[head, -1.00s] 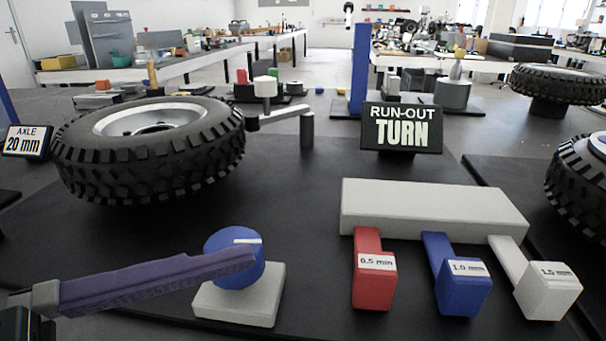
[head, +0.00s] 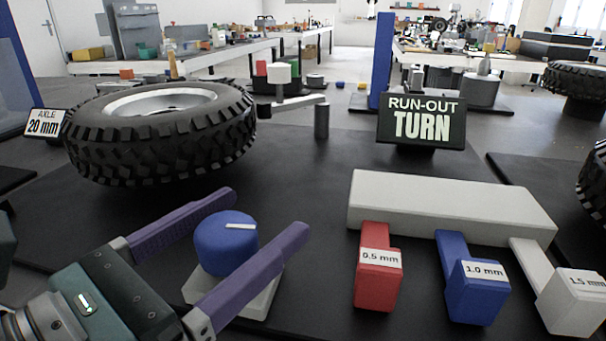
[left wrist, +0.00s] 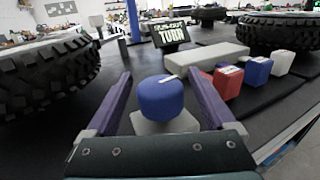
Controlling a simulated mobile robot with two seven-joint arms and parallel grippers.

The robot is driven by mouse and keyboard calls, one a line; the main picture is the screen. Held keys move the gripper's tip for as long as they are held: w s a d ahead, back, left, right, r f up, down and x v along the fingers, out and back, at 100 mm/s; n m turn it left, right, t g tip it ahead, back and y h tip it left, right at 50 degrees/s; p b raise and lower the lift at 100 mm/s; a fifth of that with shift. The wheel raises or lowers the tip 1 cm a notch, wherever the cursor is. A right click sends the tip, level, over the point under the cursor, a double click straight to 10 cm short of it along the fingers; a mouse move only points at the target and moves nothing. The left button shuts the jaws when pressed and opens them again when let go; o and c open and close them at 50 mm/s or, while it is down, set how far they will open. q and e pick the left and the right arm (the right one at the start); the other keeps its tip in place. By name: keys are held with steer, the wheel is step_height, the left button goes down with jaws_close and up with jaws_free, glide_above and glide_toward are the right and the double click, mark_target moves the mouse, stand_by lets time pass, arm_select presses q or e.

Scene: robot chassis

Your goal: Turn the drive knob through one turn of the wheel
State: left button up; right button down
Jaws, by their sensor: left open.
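The blue drive knob (head: 225,243) with a white pointer mark sits on a light grey base (head: 262,297), in front of the wheel. It also shows in the left wrist view (left wrist: 160,97), between the two fingers. The wheel (head: 160,132) has a chunky black tyre and silver rim and lies flat at the left. My left gripper (head: 268,212) is open, its purple fingers on either side of the knob. In the left wrist view a gap shows on both sides of the knob. My right gripper is not in view.
A "RUN-OUT TURN" sign (head: 421,121) stands behind a grey block (head: 450,208). Red (head: 378,280), blue (head: 474,292) and white (head: 573,303) tabs labelled in mm stick out in front. An arm with a grey post (head: 321,121) stands beside the wheel. An "AXLE 20 mm" sign (head: 44,123) stands left.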

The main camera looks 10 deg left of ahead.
arm_select(q)
steer(key=shift+x, duration=0.95)
steer(key=c, duration=1.4)
